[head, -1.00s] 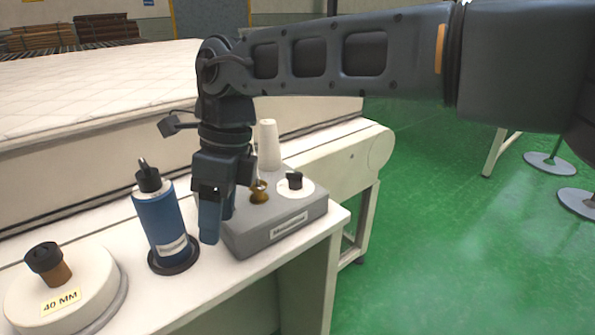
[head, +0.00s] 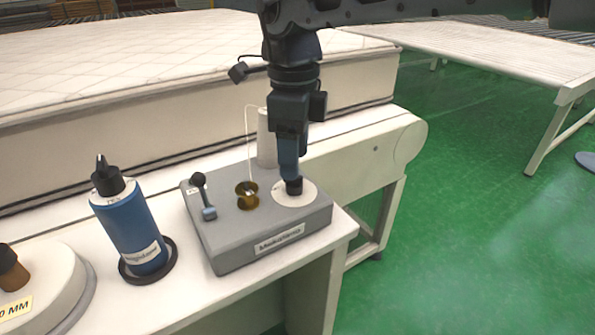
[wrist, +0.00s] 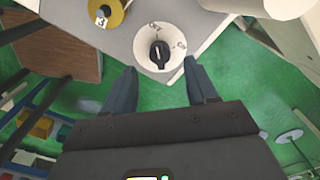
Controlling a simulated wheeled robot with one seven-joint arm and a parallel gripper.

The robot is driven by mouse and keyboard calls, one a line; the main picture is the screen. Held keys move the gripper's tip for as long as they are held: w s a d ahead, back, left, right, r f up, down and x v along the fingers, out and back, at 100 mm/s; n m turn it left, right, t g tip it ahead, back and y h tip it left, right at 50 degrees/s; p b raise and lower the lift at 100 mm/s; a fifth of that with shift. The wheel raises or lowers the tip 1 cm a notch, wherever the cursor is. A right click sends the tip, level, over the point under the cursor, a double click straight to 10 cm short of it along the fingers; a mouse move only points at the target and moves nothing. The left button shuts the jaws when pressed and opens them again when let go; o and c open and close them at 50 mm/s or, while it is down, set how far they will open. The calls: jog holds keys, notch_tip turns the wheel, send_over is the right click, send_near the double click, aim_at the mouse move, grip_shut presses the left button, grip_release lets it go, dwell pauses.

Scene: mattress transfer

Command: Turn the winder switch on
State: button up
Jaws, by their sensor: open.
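The winder (head: 235,245) is a grey box on the white table, with a lever (head: 204,197) at its left, a brass bobbin (head: 247,196) in the middle and a round white dial (head: 283,199) at its right. A black knob switch (head: 294,186) stands on the dial; it also shows in the wrist view (wrist: 160,54) with small marks around it. My gripper (head: 290,172) points down over the knob and hides part of it. In the wrist view my open fingers (wrist: 160,78) lie to either side, with the knob in line with the gap between them. I cannot tell whether they touch it.
A blue bottle (head: 134,225) stands in a dark ring left of the winder. A white thread cone (head: 267,138) stands just behind it. A round white base (head: 50,285) is at the lower left. The mattress (head: 150,70) lies behind.

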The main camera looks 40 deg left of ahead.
aim_at(293, 183)
notch_tip(293, 183, down, 5)
jog(key=shift+r, duration=0.1)
dwell(0.3)
jog(key=c, duration=1.1)
